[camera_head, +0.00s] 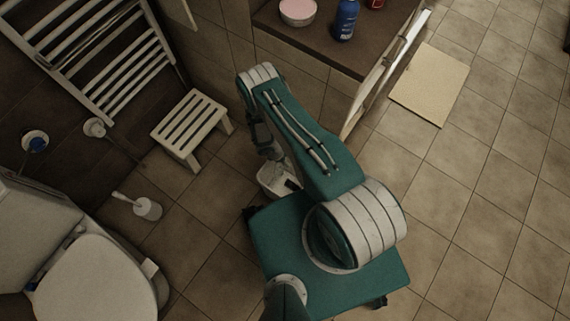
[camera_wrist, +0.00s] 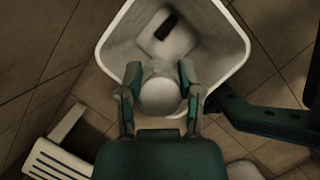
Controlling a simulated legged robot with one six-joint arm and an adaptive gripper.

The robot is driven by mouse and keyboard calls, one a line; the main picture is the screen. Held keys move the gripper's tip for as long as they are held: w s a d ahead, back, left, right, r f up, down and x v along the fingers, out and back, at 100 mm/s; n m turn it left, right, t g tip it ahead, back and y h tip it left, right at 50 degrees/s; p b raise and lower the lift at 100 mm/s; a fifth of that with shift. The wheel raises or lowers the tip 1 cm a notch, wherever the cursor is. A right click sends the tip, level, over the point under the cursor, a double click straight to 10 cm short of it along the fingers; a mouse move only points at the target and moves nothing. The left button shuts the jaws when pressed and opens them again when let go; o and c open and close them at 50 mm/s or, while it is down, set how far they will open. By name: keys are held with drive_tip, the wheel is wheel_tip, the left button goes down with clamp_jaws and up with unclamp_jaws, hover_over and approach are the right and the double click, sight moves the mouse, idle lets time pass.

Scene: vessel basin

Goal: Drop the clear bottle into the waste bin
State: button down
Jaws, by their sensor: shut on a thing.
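The clear bottle (camera_wrist: 160,96) shows end-on in the wrist view as a pale, rounded shape between my two fingers. My gripper (camera_wrist: 159,76) is shut on it. The white waste bin (camera_wrist: 228,42) is open beneath, and the bottle appears over its near part in the wrist view. How high the bottle is above the rim I cannot tell. In the head view the bin (camera_head: 270,183) stands on the floor in front of my body, partly hidden by my arm. My gripper (camera_head: 268,150) hangs over it there, and the bottle cannot be made out.
A dark object (camera_wrist: 166,27) shows inside the bin. A slatted stool (camera_head: 190,122) stands left of the bin, with a toilet brush (camera_head: 147,207) and toilet (camera_head: 95,275) farther left. A counter (camera_head: 310,42) with bottles is behind.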

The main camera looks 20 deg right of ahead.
drive_tip(key=shift+c, duration=0.9)
unclamp_jaws()
drive_tip(key=shift+d, duration=0.1)
drive_tip(key=shift+r, duration=0.1)
drive_tip(key=v, duration=1.1)
drive_tip(key=shift+r, duration=0.3)
drive_tip(key=shift+w, duration=0.1)
